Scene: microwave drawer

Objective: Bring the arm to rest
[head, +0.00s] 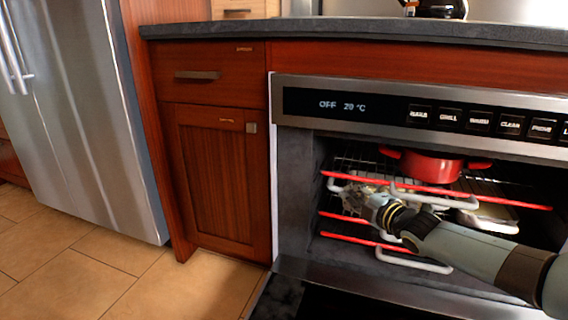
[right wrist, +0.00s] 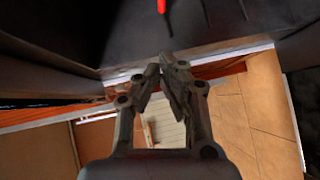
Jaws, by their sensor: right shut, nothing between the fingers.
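My right arm comes in from the lower right in the head view. Its gripper (head: 358,199) is at the left part of the open oven's (head: 296,190) front, close to the racks' red front bars. In the right wrist view the gripper (right wrist: 162,66) is shut, its fingertips together with nothing between them. Whether it touches a rack cannot be told. My left gripper is not in view.
A red pot (head: 428,166) stands on the upper rack (head: 375,178). The oven door (head: 330,299) is folded down in front. Wooden cabinets (head: 218,180) and a steel fridge (head: 85,120) stand left. The tiled floor (head: 90,270) is clear.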

